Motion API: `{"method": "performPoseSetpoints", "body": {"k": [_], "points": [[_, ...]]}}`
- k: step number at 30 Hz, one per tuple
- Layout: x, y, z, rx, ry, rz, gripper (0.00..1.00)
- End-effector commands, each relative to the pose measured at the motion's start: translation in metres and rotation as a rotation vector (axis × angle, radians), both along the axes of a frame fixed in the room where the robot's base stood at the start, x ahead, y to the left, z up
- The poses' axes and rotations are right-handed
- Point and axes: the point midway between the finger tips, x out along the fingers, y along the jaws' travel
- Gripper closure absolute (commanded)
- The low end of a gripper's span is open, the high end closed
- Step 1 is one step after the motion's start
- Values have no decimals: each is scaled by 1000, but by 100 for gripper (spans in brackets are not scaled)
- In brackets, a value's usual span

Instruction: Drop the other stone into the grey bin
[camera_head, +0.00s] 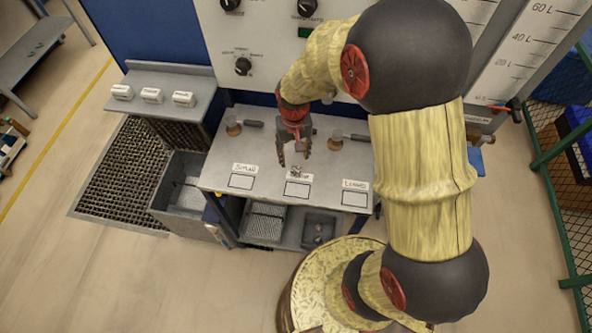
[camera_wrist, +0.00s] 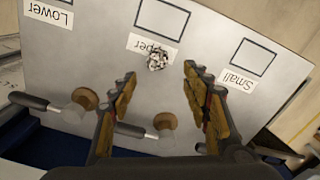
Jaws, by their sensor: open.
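A small, rough grey stone (camera_head: 296,171) is at the middle label on the grey table, just below my gripper (camera_head: 294,158). In the wrist view the stone (camera_wrist: 156,60) sits over part of the middle label, slightly beyond the fingertips of my gripper (camera_wrist: 159,73). The fingers are spread and nothing is between them. A small dark grey bin (camera_head: 321,214) stands on the lower shelf under the table's right half. Something small and pale lies inside it, too small to identify surely.
The table (camera_head: 222,172) carries three outlined squares with labels. Two brown-ended, dark-handled tools (camera_head: 234,128) (camera_head: 336,138) lie near the back panel. A larger grey tub (camera_head: 174,172) stands left of the table, and a perforated tray (camera_head: 266,221) is on the lower shelf.

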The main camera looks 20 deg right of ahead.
Motion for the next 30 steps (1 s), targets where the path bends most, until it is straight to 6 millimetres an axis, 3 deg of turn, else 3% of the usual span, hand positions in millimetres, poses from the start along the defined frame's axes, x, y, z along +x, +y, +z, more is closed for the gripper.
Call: {"method": "performPoseSetpoints", "body": {"k": [11,19,26,30], "points": [[-3,-2,-35,0,5,-2,52],[-5,-4,-72,0,5,-2,52],[-5,-3,-74,-1,2,-2,52],[-5,-3,-74,-1,2,-2,58]]}}
